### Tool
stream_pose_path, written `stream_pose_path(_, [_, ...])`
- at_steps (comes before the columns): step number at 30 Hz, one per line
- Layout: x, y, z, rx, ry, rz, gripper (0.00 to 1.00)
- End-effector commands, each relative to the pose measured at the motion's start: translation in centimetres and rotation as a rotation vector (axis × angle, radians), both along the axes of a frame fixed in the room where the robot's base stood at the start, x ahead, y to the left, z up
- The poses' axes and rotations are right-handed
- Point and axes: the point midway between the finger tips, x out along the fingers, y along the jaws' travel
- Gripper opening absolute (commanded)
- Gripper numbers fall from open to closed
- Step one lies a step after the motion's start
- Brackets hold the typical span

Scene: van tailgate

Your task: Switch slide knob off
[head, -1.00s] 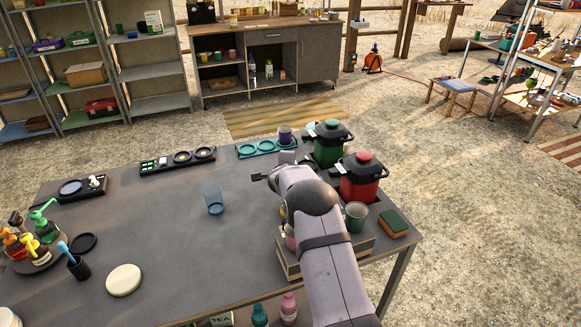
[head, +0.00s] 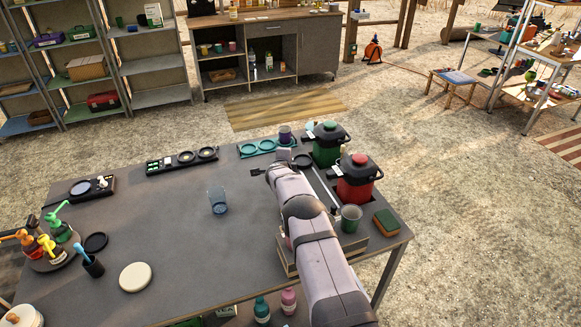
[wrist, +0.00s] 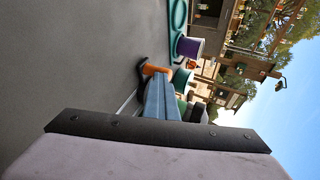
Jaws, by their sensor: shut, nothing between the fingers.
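A black panel (head: 182,160) at the back of the table has small white and green parts at its left end and two round dials. Another black panel (head: 93,187) near the table's left edge has a round pad and a small pale knob (head: 103,182). Which part is the slide knob is too small to tell. My gripper (head: 257,172) is over the table, to the right of the back panel and apart from it. It is shut and empty. In the wrist view its blue-grey fingers (wrist: 160,98) point over the table, with neither panel clearly visible.
A teal tray (head: 258,149) with a purple mug (head: 285,134) stands behind my gripper. Green (head: 325,143) and red (head: 357,178) pots stand at the right. A blue glass (head: 217,200) stands mid-table. Bare tabletop lies between my gripper and the back panel.

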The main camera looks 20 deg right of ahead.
Motion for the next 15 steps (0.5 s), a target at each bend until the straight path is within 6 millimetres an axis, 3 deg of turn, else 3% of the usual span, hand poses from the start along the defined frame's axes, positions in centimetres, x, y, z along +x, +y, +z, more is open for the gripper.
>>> stream_pose_path(7, [0.39, 0.65, 0.73, 0.000, -0.011, 0.015, 0.00])
stream_pose_path(15, [-0.49, 0.86, 0.73, -0.003, -0.006, 0.010, 0.00])
